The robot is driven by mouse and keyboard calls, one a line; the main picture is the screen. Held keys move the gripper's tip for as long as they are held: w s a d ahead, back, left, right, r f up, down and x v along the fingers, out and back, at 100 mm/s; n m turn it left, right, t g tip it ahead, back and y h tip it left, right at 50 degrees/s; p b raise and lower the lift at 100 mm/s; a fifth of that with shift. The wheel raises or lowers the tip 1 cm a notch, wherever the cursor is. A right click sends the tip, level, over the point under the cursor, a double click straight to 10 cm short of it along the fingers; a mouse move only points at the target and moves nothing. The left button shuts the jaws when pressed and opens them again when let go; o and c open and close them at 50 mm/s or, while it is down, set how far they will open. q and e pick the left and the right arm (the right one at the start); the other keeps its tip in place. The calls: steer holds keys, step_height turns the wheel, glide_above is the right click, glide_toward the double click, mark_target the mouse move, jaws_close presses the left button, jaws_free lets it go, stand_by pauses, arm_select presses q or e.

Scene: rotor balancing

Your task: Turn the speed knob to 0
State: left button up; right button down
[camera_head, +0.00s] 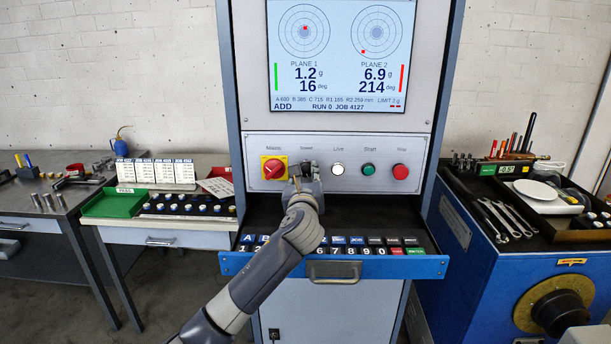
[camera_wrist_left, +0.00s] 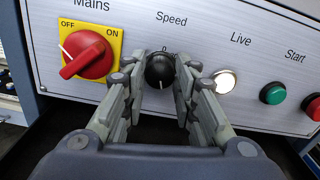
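The speed knob (camera_wrist_left: 160,71) is a small round black knob on the grey control panel, under the word "Speed". Its white pointer mark faces down in the left wrist view. My left gripper (camera_wrist_left: 162,68) has one finger on each side of the knob, closed in to about the knob's width, and looks shut on it. In the head view my left gripper (camera_head: 306,174) covers most of the knob. The scale marks around the knob are mostly hidden or too small to read. My right gripper is not in view.
The red mains switch (camera_wrist_left: 86,55) on its yellow plate is close left of the gripper. The lit Live lamp (camera_wrist_left: 225,82) and green Start button (camera_wrist_left: 272,93) are right. A red Stop button (camera_head: 400,172) is farther right. A keyboard drawer (camera_head: 432,265) juts out below.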

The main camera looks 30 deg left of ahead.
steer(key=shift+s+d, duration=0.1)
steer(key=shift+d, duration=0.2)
